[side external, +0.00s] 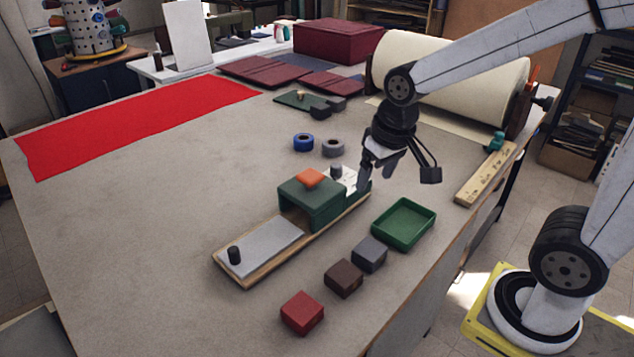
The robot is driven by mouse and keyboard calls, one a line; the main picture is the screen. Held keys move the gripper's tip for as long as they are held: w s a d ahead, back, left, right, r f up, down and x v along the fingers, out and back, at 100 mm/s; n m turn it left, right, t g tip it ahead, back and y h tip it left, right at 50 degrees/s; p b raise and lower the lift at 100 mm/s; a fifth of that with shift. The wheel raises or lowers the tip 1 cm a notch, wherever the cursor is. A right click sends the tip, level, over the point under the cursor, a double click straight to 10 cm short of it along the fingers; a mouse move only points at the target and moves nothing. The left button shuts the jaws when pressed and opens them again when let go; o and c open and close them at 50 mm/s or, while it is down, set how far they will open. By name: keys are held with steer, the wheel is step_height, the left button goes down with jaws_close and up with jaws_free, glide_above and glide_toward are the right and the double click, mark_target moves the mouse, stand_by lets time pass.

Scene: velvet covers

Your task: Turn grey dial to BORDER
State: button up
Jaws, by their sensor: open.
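A long wooden-based device (255,262) with a grey metal plate lies on the table. A green housing (312,203) with an orange top piece (310,178) bridges it. A small grey knob (336,171), which looks like the grey dial, stands on a pale plate behind the housing. Its markings, including any BORDER label, are too small to read. My gripper (374,176) is open and points down just right of the grey dial, near the device's far end. I cannot tell whether a finger touches the device.
A green tray (404,224) and grey, brown and red blocks (302,313) lie to the right and front. A large cream roll (455,85) stands at the back.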

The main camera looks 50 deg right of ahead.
steer(key=w+d+r+m+g, duration=0.1)
steer(key=w+d+m, duration=0.4)
steer(key=w+m, duration=0.4)
steer(key=m+g, duration=0.1)
steer(key=m, duration=0.7)
glide_above(336, 165)
steer(key=shift+d+f, duration=0.15)
steer(key=shift+f, duration=3.4)
steer(key=shift+f, duration=0.1)
steer(key=shift+f, duration=3.75)
jaws_close()
